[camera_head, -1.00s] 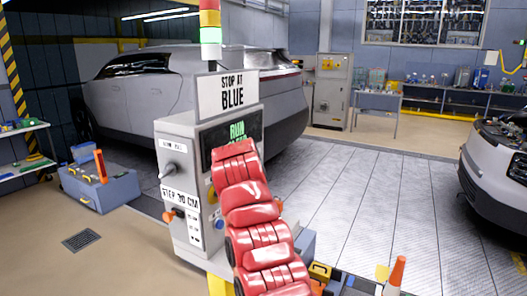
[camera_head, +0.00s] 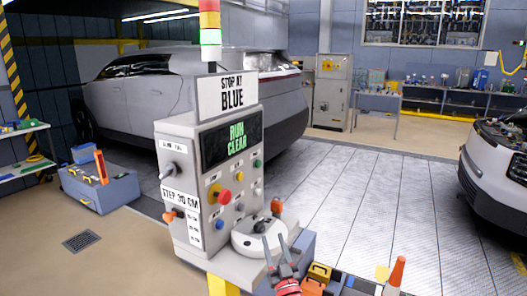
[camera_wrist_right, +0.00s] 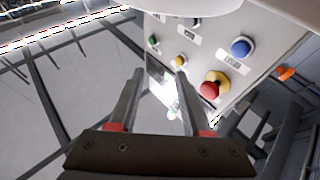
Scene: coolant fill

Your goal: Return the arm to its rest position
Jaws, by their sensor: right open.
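My right gripper (camera_head: 274,241) is at the bottom centre of the head view, in front of the lower part of the grey control console (camera_head: 188,135). Its two dark fingers point up and stand apart with nothing between them. In the right wrist view the open fingers (camera_wrist_right: 160,74) point towards the console's button panel (camera_wrist_right: 250,25), and I see no contact with it. Only a small red piece of my right arm shows below the gripper in the head view. My left gripper is not in view.
The console has a screen (camera_head: 232,140) reading "RUN CLEAR", a red button (camera_head: 223,195) and a round white base (camera_head: 250,240) with an orange-topped lever (camera_head: 277,206). An orange cone (camera_head: 396,275) stands at lower right. A grey car (camera_head: 140,100) is behind. The tiled floor to the right is clear.

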